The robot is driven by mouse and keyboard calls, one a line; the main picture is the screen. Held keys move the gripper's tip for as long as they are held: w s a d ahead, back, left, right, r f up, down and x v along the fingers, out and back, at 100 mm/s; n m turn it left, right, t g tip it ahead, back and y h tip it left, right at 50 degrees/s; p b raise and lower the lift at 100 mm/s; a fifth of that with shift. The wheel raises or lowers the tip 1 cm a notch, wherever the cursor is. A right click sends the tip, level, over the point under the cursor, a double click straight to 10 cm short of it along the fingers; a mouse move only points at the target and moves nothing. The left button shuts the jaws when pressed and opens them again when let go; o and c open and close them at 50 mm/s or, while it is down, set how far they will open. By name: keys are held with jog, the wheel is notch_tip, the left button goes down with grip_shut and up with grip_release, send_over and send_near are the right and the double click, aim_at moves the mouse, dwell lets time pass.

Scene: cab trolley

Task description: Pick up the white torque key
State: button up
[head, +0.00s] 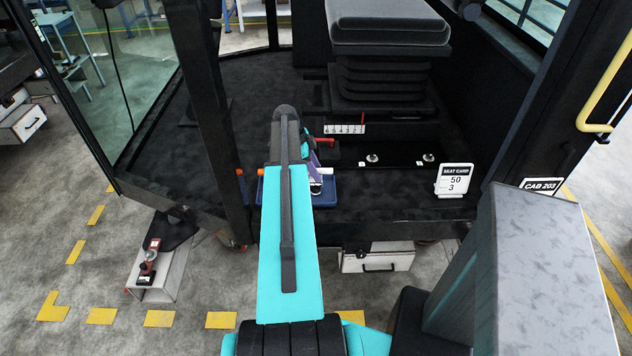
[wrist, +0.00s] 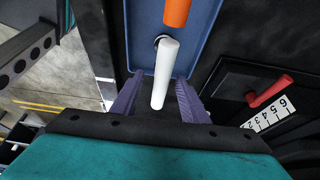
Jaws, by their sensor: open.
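The white torque key (wrist: 163,75) shows in the wrist view as a white rod over the blue tray (wrist: 148,30). My gripper (wrist: 160,90) is open, with one purple finger on each side of the white rod. I cannot tell whether either finger touches it. An orange handle (wrist: 176,12) is just beyond the rod, over the same tray. In the head view my arm hides most of the blue tray (head: 325,199), and the purple gripper (head: 313,160) shows only in part above it. The white key cannot be made out clearly there.
A red lever (wrist: 270,90) and a numbered scale (wrist: 268,115) are right of the tray. The seat (head: 388,60) stands behind. A seat card (head: 454,181) stands at the right of the cab floor. A dark cab post (head: 205,100) rises left of my arm.

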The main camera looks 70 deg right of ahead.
aim_at(315, 188)
jog(key=shift+p+x, duration=0.95)
jog(key=shift+x, duration=1.45)
jog(key=shift+w, duration=0.15)
grip_shut()
